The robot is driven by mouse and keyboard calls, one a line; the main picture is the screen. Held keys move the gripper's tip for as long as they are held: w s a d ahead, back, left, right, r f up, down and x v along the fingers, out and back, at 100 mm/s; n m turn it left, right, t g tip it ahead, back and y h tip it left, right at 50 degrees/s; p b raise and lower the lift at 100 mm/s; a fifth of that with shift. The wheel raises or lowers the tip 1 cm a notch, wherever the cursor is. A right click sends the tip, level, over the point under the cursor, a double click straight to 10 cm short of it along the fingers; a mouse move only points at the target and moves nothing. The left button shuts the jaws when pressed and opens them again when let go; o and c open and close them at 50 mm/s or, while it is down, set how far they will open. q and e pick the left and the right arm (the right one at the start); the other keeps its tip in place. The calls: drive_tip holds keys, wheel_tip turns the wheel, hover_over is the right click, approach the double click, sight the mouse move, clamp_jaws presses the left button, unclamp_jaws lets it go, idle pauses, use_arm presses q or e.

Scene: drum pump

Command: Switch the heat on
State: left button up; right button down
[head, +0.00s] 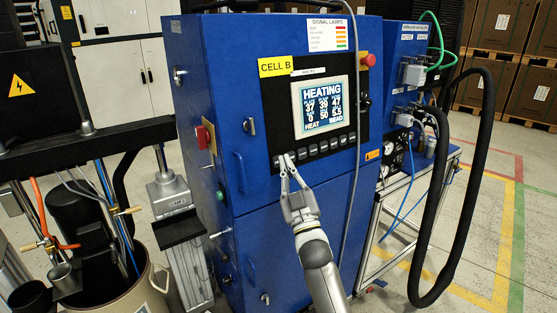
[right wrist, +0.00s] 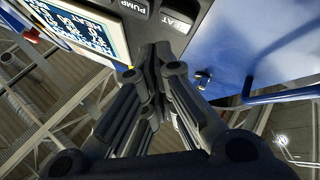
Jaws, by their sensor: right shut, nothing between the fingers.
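The blue cabinet (head: 232,60) marked CELL B carries a dark control panel with a lit screen (head: 323,107) headed HEATING, with rows of numbers below. A row of buttons (head: 323,147) runs under the screen. In the right wrist view, a button labelled HEAT (right wrist: 177,20) sits at the row's end beside one labelled PUMP (right wrist: 137,7). My right gripper (head: 287,161) is shut and empty, its fingertips at the row's left end in the head view. They also show in the right wrist view (right wrist: 160,54), close to the HEAT button; I cannot tell whether they touch it. My left gripper is not in view.
A red knob (head: 203,137) and a blue door handle (head: 240,172) stick out left of the panel. A red button (head: 367,60) is at the upper right. A grey cable hangs down the cabinet front. Pump tubes and a drum (head: 150,297) stand at the left.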

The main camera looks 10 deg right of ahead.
drive_tip(key=s, duration=0.1)
drive_tip(key=s+d+p, duration=0.1)
drive_tip(key=s+r+p, duration=0.1)
drive_tip(key=s, duration=0.1)
drive_tip(key=shift+d, duration=0.2)
drive_tip(key=shift+w+f, duration=0.1)
wheel_tip(320, 180, down, 28)
drive_tip(key=s+a+m+g, duration=0.1)
drive_tip(key=s+g, duration=0.1)
drive_tip(key=g, duration=0.5)
drive_tip(key=s+f+g, duration=0.3)
drive_tip(key=s+f, duration=0.4)
drive_tip(key=f, duration=0.4)
drive_tip(key=s+f+g, duration=0.3)
drive_tip(key=s+f, duration=0.3)
drive_tip(key=f, duration=0.5)
drive_tip(key=s+d+f+m+g+h, duration=0.1)
drive_tip(key=s+f+g, duration=0.2)
drive_tip(key=s+f, duration=0.55)
drive_tip(key=s+d+f+g, duration=0.15)
drive_tip(key=s+f, duration=0.45)
drive_tip(key=s, duration=0.6)
drive_tip(key=s+d+f+g, duration=0.1)
drive_tip(key=s+f+g, duration=0.2)
drive_tip(key=s, duration=0.8)
drive_tip(key=s+d+f+m+g, duration=0.1)
drive_tip(key=s+f+g, duration=0.2)
drive_tip(key=s, duration=0.8)
drive_tip(key=shift+s+d+f+h, duration=0.15)
drive_tip(key=shift+s+f+h, duration=0.25)
